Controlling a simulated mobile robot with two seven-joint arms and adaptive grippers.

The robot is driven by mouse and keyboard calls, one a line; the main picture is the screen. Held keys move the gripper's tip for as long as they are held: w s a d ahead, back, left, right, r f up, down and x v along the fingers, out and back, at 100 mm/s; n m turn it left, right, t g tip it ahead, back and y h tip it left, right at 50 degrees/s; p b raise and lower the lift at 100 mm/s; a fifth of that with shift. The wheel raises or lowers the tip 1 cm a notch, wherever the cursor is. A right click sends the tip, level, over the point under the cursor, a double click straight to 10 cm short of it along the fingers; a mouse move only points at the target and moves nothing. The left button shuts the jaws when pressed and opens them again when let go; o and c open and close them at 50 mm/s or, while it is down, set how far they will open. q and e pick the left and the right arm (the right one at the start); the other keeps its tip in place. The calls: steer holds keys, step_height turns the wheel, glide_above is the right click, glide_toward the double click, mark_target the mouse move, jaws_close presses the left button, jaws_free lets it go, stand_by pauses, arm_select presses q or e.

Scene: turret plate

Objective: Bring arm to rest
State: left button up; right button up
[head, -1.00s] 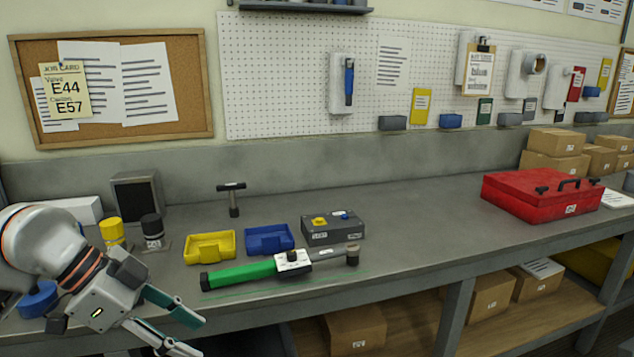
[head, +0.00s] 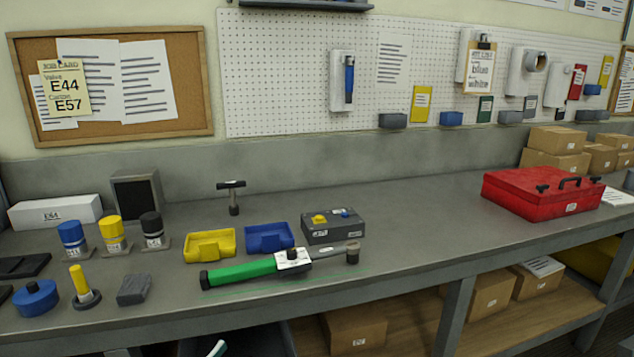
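My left gripper shows only as a small teal and white fingertip (head: 217,349) at the bottom edge of the head view, below the workbench (head: 420,232) front edge. The rest of that arm is out of the picture, and I cannot see whether the fingers are open or shut. My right gripper is not in view. A green-handled tool (head: 240,272) with a white plate and a dark tip lies on the bench near the front edge, with no gripper at it.
Yellow (head: 210,246) and blue (head: 269,238) trays and a grey box (head: 333,227) stand mid-bench. Blue, yellow and black canisters (head: 113,234), a blue round item (head: 36,298) and a grey block (head: 134,289) stand left. A red toolbox (head: 543,194) stands right. The bench centre-right is clear.

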arm_select(q)
steer(key=s+a+f+n+g+y, duration=0.1)
steer(key=s+f+g+y, duration=0.1)
steer(key=s+f, duration=0.3)
steer(key=s+a+f+g+y, duration=0.1)
steer(key=s+f, duration=0.3)
steer(key=f, duration=0.8)
steer(key=s+a+f+n+g+y, duration=0.1)
steer(key=s+f+g+y, duration=0.2)
steer(key=f, duration=0.6)
steer(key=s+g, duration=0.1)
steer(key=s, duration=0.1)
steer(key=shift+s+a+f+n+y, duration=0.3)
steer(key=shift+s+a+y, duration=0.05)
steer(key=shift+y, duration=0.05)
steer(key=shift+c, duration=0.5)
